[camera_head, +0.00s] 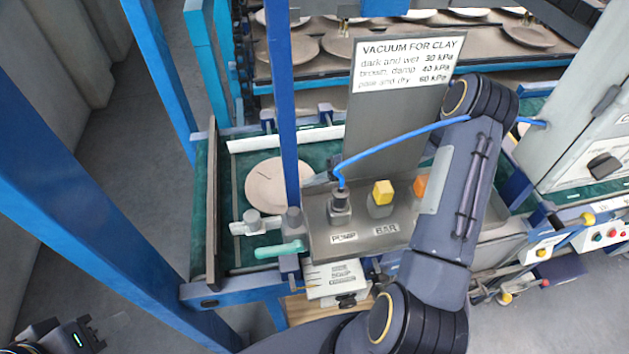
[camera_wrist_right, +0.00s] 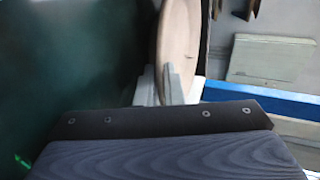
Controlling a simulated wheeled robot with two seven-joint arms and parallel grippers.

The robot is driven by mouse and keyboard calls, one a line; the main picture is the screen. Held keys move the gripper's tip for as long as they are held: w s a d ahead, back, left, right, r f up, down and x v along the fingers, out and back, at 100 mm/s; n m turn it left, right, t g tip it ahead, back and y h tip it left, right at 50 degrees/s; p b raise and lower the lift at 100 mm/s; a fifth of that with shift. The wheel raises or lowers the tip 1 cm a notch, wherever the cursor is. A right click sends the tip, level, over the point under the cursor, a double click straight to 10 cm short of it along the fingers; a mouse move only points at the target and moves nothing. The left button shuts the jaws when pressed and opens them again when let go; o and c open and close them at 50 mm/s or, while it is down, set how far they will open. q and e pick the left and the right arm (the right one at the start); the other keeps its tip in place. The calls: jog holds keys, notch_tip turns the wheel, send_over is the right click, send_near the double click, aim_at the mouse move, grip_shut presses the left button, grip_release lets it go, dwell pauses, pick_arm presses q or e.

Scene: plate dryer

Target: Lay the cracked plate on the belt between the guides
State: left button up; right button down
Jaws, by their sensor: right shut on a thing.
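A pale pinkish-brown plate (camera_head: 272,186) is over the green belt (camera_head: 240,165), partly hidden by a blue post. It lies between the white guide rail (camera_head: 285,140) behind and the white front guide (camera_head: 250,227). My right gripper (camera_head: 316,180) is mostly hidden behind the metal sign panel. In the right wrist view, its pale fingers (camera_wrist_right: 168,88) are shut on the rim of the plate (camera_wrist_right: 176,45), seen nearly edge-on. A dark mark shows near the fingers; I cannot tell if it is the crack. Contact with the belt is unclear. My left gripper (camera_head: 65,338) is partly in view, fingers unclear.
Blue posts stand close to the plate. A rack with several plates (camera_head: 320,55) is behind. A grey cabinet (camera_head: 590,120) is at right.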

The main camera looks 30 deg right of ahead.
jog(key=c, duration=1.8)
grip_release()
jog(key=shift+d+r, duration=0.1)
jog(key=shift+r, duration=0.05)
jog(key=v, duration=1.2)
jog(key=shift+w, duration=0.1)
